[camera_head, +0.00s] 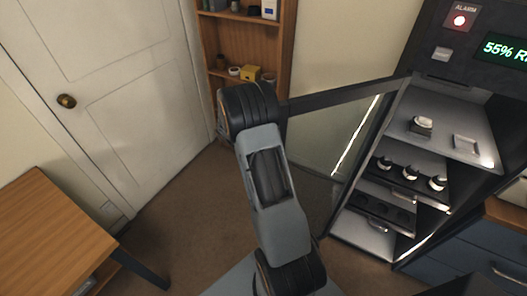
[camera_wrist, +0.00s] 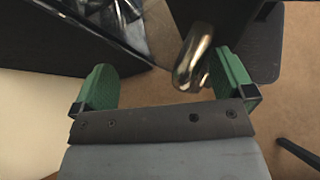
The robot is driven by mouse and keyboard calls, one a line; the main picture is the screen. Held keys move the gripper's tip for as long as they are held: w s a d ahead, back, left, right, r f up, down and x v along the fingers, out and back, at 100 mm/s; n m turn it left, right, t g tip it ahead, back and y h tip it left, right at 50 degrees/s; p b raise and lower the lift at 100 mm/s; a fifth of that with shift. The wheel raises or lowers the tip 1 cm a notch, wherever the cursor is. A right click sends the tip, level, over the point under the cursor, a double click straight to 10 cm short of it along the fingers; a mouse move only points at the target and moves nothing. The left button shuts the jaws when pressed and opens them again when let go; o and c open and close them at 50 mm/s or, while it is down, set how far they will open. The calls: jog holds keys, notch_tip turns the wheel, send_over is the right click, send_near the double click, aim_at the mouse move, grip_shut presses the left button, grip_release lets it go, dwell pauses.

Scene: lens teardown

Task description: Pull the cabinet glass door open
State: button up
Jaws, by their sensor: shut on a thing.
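The cabinet's glass door (camera_head: 325,140) stands swung open, its dark top rail running left from the cabinet (camera_head: 470,80) to behind my arm. In the wrist view a shiny metal handle (camera_wrist: 194,58) lies between the green fingers of my gripper (camera_wrist: 165,78), close against the right finger. My gripper is shut on this handle, though a gap shows on the left finger's side. In the head view my arm hides the gripper, the handle and the door's outer edge.
Lens parts sit on the cabinet shelves (camera_head: 405,158). A wooden bookshelf (camera_head: 245,45) stands behind my arm. A white room door (camera_head: 100,90) and a wooden table (camera_head: 45,235) are at the left. Brown floor (camera_head: 180,215) is clear between the table and my arm.

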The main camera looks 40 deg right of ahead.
jog(key=w+d+r, duration=0.2)
jog(key=w+d, duration=0.1)
jog(key=w, duration=0.3)
jog(key=shift+d+g, duration=0.15)
jog(key=shift+g, duration=0.25)
jog(key=shift+s, duration=0.3)
jog(key=shift+f, duration=0.15)
jog(key=shift+s+a+f, duration=0.1)
jog(key=shift+a, duration=0.15)
